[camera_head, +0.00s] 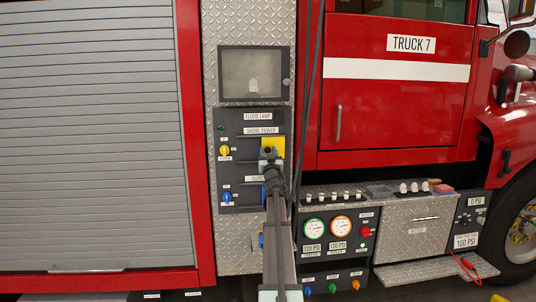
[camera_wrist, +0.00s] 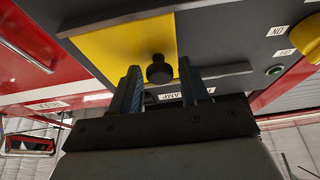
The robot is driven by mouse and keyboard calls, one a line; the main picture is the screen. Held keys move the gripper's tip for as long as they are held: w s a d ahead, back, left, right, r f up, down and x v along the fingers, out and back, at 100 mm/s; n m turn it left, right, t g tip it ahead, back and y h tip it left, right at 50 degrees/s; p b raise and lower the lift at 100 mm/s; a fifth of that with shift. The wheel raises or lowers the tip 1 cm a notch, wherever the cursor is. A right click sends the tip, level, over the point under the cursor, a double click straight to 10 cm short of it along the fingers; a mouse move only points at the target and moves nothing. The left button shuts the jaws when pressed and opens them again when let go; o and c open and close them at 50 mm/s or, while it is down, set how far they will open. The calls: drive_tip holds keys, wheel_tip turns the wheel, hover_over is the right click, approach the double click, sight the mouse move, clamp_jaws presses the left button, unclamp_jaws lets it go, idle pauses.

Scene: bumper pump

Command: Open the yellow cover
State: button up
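The yellow cover (camera_head: 279,145) is on the dark control panel, under the SHORE POWER label, and looks closed. In the wrist view the yellow cover (camera_wrist: 108,53) fills the upper middle and carries a round black knob (camera_wrist: 158,70). My gripper (camera_head: 268,156) is in front of the cover and hides part of it. In the wrist view my gripper (camera_wrist: 158,65) is open, with one finger on each side of the knob. A gap shows between the knob and each finger. I cannot tell how deep the knob sits between them.
A yellow switch knob (camera_head: 224,150) and a blue one (camera_head: 227,198) are left of the cover. A dark window box (camera_head: 252,74) is above the panel. Black hoses (camera_head: 312,90) hang close on the right. Gauges (camera_head: 313,228) are lower right.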

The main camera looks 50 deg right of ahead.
clamp_jaws()
idle(0.3)
drive_tip(key=w+a, duration=0.7)
drive_tip(key=shift+w+a, duration=0.1)
drive_tip(key=shift+w, duration=0.05)
idle(0.4)
drive_tip(key=shift+o, duration=1.3)
unclamp_jaws()
